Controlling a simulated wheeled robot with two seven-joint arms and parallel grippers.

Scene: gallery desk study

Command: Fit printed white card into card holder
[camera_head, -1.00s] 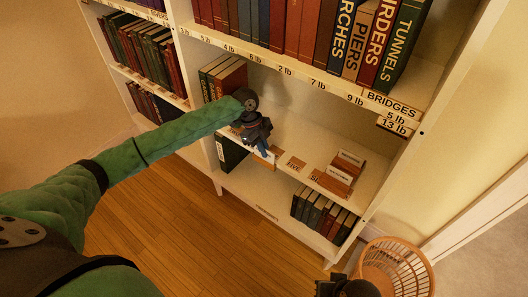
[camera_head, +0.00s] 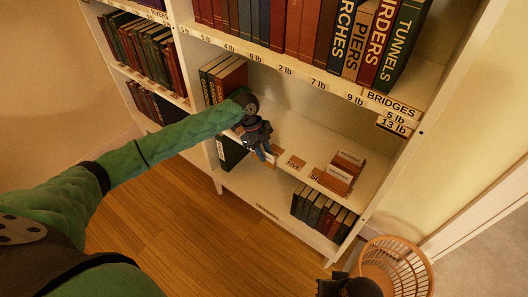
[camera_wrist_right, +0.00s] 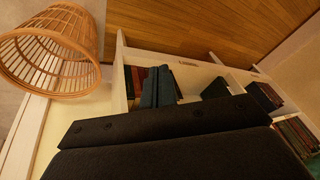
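My left gripper (camera_head: 264,152) points down at the front edge of the middle shelf. A small white and brown piece (camera_head: 274,151) shows beside its fingers, mostly hidden; I cannot tell if it is the card, a holder or both, or whether the fingers hold it. To its right, a brown wooden holder (camera_head: 296,162) lies with no white card showing. Two more brown holders with white printed cards, a front one (camera_head: 336,177) and a rear one (camera_head: 348,160), stand further right. My right gripper (camera_head: 346,287) is at the bottom edge, partly cut off, away from the shelf.
The white bookcase (camera_head: 405,150) has books above, left and below the middle shelf. Books (camera_head: 228,78) stand left of and behind my left gripper. A wicker basket (camera_head: 396,268) stands on the floor at the right, also in the right wrist view (camera_wrist_right: 50,52).

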